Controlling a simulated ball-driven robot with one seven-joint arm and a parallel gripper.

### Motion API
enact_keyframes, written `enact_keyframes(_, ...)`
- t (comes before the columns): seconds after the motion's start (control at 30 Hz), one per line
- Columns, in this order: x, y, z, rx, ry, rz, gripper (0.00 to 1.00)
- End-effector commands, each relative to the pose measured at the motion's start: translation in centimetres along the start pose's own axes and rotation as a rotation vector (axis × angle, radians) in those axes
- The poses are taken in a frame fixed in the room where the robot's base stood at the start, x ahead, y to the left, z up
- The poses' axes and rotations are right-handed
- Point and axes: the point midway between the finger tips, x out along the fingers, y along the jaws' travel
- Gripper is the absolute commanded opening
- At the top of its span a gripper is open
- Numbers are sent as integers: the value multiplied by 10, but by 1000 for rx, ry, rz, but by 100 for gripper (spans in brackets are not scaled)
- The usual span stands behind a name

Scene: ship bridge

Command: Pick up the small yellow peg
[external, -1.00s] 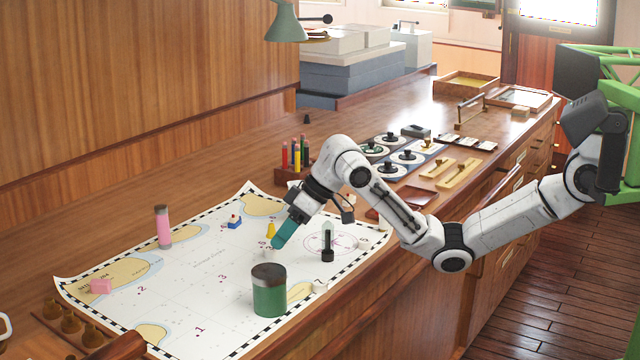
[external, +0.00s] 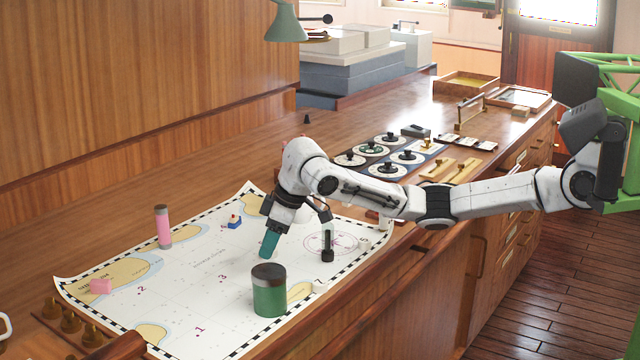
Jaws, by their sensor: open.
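The small yellow peg does not show now; my gripper covers the part of the chart where it stood. My gripper (external: 269,246) points down over the chart (external: 190,290), with its teal fingers at or close above the paper. Its jaws are open, though the gap between them cannot be made out from this side. Whether the peg is between the fingers or behind them cannot be told.
A green cylinder (external: 269,292) stands close in front of my gripper. The chart's lower middle is clear.

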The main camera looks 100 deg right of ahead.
Motion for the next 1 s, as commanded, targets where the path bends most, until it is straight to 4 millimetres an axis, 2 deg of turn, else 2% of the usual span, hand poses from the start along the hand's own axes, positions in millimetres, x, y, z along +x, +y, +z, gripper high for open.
enact_keyframes(0.33, 44, -2, 7, 0, -1, 1, 42)
enact_keyframes(0.67, 50, -2, 7, 0, 0, 0, 41)
enact_keyframes(1.0, 50, -2, 7, 0, 0, 0, 8)
